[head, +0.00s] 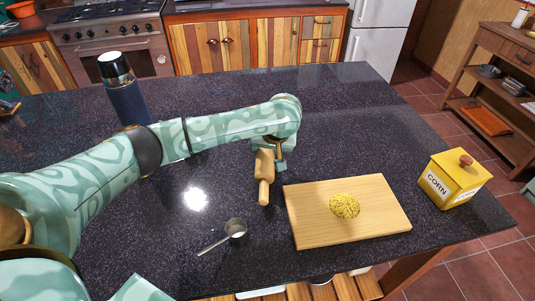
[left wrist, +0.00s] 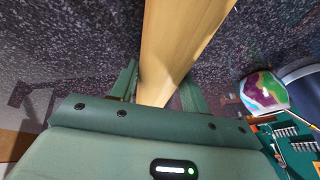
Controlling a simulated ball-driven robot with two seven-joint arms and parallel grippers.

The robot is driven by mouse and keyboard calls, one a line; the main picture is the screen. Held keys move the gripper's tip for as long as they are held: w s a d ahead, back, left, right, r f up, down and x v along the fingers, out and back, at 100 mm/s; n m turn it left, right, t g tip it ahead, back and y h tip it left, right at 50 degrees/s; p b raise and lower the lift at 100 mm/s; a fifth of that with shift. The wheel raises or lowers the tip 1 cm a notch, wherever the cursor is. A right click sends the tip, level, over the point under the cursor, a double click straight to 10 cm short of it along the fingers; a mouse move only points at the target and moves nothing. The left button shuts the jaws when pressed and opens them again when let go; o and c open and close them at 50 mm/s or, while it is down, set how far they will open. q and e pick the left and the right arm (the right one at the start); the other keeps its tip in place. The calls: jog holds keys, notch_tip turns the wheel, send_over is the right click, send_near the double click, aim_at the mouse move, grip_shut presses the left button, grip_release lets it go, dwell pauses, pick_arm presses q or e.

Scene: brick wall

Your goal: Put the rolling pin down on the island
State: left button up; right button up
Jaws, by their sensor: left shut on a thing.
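My left gripper (head: 270,150) is shut on the wooden rolling pin (head: 264,178), over the middle of the island (head: 345,115). The pin's near handle points toward the front edge, left of the cutting board. In the left wrist view the pale wooden pin (left wrist: 180,45) runs between the two green fingers (left wrist: 160,90). Its far part is hidden by my gripper in the head view. I cannot tell whether the pin touches the dark speckled top. My right gripper is not in view.
A cutting board (head: 305,225) with a yellow grainy heap (head: 344,206) lies right of the pin. A yellow corn box (head: 453,180) stands further right. A metal measuring scoop (head: 235,229) lies front left. A dark flask (head: 122,92) stands back left. The top's back right is clear.

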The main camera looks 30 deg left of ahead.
pick_arm(q)
jog(key=shift+f, duration=0.15)
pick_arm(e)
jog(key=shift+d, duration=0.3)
pick_arm(q)
jog(key=o, duration=1)
jog(key=shift+f, duration=0.1)
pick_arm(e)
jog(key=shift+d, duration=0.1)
pick_arm(q)
jog(key=p+v, duration=0.8)
jog(key=v, duration=0.4)
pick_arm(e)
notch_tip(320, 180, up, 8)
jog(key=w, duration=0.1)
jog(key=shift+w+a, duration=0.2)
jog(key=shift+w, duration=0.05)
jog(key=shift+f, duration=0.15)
